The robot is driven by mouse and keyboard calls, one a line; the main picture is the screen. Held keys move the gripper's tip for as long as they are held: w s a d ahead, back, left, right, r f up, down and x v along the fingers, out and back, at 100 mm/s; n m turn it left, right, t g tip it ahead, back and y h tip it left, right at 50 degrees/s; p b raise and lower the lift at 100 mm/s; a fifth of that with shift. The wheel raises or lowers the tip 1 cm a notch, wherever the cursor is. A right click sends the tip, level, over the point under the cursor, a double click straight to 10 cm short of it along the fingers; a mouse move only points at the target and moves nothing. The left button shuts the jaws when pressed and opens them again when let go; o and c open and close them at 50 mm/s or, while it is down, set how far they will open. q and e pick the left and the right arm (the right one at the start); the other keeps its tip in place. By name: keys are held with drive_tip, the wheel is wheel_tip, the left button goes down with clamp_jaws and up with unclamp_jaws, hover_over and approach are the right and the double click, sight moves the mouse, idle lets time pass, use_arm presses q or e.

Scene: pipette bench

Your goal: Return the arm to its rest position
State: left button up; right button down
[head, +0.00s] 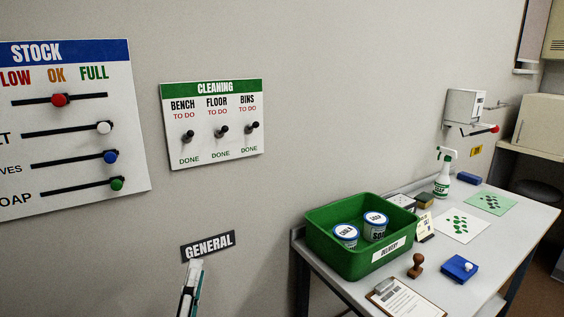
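My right gripper is not in view.
The white table (470,259) at right bears a green delivery crate (334,250) with two tubs, a clipboard (403,301), a stamp (416,266) and a spray bottle (443,175). A STOCK board (70,145) and CLEANING board (213,125) hang on the wall.

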use_arm(q)
drive_tip(key=s+d+f+m+g+h, duration=0.1)
drive_tip(key=s+f+m+g+h, duration=0.2)
drive_tip(key=f+m, duration=0.65)
drive_tip(key=s+d+f+m+g+h, duration=0.1)
drive_tip(key=s+f+m+g, duration=0.3)
drive_tip(key=f, duration=1)
drive_tip(key=s+a+f+m+g+y, duration=0.1)
drive_tip(key=s+a+f+m+g, duration=0.1)
drive_tip(key=s+f, duration=0.3)
drive_tip(key=s+a+f+m+g+y, duration=0.1)
drive_tip(key=s+a+f+m+g, duration=0.2)
drive_tip(key=f, duration=0.8)
drive_tip(key=shift+s+a+m+g, duration=0.25)
drive_tip(key=shift+s+m+g, duration=0.15)
drive_tip(key=shift+s+m, duration=0.5)
drive_tip(key=shift+s+r, duration=0.1)
